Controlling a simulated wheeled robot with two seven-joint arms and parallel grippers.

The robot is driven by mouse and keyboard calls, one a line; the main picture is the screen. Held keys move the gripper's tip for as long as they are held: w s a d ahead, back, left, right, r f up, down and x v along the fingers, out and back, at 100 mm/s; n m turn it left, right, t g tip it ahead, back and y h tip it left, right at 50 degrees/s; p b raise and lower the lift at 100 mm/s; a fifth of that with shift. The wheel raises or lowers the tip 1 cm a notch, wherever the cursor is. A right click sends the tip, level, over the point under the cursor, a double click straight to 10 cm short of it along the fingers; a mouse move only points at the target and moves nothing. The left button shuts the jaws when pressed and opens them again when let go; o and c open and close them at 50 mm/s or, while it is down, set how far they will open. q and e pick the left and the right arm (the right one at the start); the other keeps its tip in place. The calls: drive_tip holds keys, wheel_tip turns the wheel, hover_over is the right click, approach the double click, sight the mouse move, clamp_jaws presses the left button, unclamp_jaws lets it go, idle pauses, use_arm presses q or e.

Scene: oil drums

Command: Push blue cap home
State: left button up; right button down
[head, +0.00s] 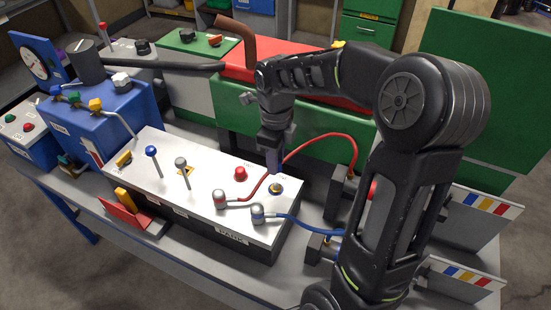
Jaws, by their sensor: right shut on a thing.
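A white-topped panel box (140,160) stands on the bench. A silver-grey cap (258,214) sits on its front right part at the end of a blue hose (300,222); it is the only cap with blue at it. A like cap (219,199) beside it ends a red hose (325,138). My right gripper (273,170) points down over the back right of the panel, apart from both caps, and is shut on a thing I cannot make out. The red hose passes by its fingertips. My left gripper is out of view.
A round dark fitting with a yellow middle (276,188) and a red button (240,173) are near my right gripper. Two levers, a blue one (152,151) and a grey one (181,162), stand up from the panel. A blue box (105,115) is at left.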

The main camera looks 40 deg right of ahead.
sight(275, 183)
drive_tip(key=shift+f, duration=0.15)
drive_tip(key=shift+f+b, duration=1.05)
drive_tip(key=shift+f, duration=0.35)
drive_tip(key=shift+f, duration=0.1)
drive_tip(key=shift+f+b, duration=0.7)
drive_tip(key=shift+f, duration=0.15)
drive_tip(key=shift+f+b, duration=0.55)
drive_tip(key=shift+b, duration=0.05)
drive_tip(key=shift+f+b, duration=0.85)
drive_tip(key=shift+f, duration=0.05)
idle(0.3)
